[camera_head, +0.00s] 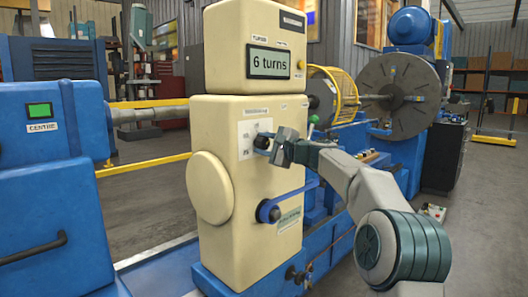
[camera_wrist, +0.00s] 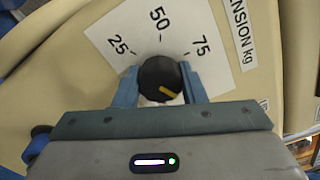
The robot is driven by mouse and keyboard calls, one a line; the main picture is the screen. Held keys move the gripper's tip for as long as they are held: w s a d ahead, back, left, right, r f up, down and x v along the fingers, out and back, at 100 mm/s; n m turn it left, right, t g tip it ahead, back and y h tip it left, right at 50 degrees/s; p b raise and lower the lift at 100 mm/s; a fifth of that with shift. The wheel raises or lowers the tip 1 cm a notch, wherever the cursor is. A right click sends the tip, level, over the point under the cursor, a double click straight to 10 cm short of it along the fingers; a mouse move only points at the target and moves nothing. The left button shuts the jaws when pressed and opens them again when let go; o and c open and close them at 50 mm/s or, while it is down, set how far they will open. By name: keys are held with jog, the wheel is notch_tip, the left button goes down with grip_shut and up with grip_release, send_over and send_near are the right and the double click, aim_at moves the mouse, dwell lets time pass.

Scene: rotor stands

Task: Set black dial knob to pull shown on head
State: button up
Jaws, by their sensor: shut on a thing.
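The black dial knob (camera_wrist: 159,76) has a yellow pointer mark, seen low on its face toward the lower right in the wrist view. Its white scale plate (camera_wrist: 160,28) reads 25, 50 and 75, beside a label ending "ENSION kg" (camera_wrist: 241,25). My gripper (camera_wrist: 158,88) is shut on the knob, one blue finger on each side.
A blue crank lever (camera_head: 268,211) sits on the cream head below my gripper. A yellow button (camera_head: 300,64) is beside the display. A blue housing (camera_head: 45,190) with a green "CENTRE" button (camera_head: 39,110) stands left. A slotted grey disc (camera_head: 400,95) stands behind.

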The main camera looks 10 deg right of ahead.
jog(key=shift+n, duration=0.3)
jog(key=o, duration=1)
jog(key=b+v, duration=0.2)
jog(key=v, duration=1.2)
jog(key=shift+b, duration=0.4)
